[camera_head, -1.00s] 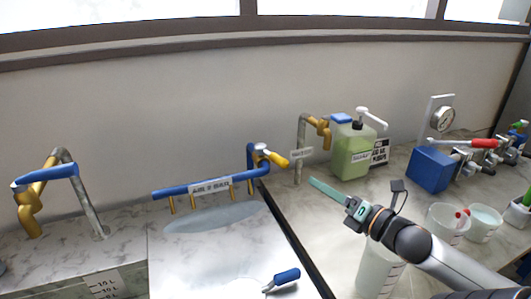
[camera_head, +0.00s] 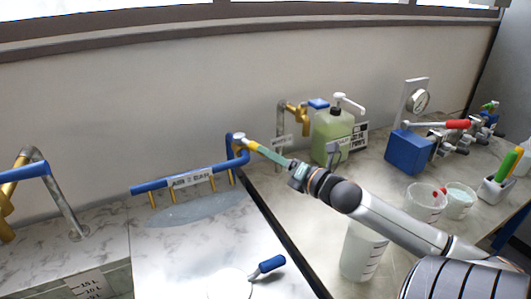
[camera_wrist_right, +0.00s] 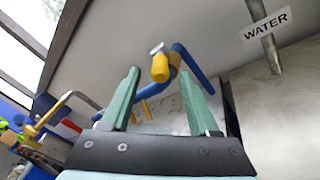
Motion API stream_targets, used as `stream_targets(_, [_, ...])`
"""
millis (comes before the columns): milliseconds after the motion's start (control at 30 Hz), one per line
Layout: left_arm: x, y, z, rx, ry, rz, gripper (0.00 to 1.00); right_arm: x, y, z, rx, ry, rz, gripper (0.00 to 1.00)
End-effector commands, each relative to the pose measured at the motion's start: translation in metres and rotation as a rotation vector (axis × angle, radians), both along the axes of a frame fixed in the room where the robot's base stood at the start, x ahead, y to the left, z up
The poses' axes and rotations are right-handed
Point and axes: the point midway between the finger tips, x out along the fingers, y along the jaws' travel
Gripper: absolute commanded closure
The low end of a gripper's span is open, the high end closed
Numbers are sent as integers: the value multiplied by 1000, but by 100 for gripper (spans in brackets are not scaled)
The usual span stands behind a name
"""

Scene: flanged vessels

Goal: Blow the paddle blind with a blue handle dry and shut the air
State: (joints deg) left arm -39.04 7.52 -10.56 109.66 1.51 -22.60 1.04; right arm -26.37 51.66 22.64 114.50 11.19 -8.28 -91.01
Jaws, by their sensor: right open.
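The paddle blind's blue handle (camera_head: 267,265) lies on the pale marble top, below the air bar. Its pale round plate (camera_head: 230,284) is partly cut off by the lower edge. The air bar (camera_head: 150,187) is a blue pipe with a label and several brass nozzles. A valve with a yellow lever (camera_head: 250,144) is at its right end. My right gripper (camera_head: 262,150) is open at the lever. In the right wrist view the yellow lever end (camera_wrist_right: 160,68) shows between and beyond the two green fingertips (camera_wrist_right: 159,75); contact cannot be told. My left gripper is out of view.
A green soap bottle (camera_head: 333,135), a blue box (camera_head: 409,152) and a white beaker (camera_head: 362,250) stand on the right counter. A brass tap (camera_head: 297,112) is behind. A grey-blue oval patch (camera_head: 195,208) lies under the air bar; the marble around the blind is clear.

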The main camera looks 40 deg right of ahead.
Motion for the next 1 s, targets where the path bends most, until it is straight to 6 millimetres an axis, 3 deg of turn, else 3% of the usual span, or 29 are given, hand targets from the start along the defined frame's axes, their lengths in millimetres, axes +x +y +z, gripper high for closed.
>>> stream_targets(300, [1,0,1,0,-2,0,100,24,0,0,0,-1,-1,38])
stream_targets(700, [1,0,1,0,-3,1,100,27,0,0,0,1,-1,40])
stream_targets(1000, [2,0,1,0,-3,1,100,27,0,0,0,1,1,73])
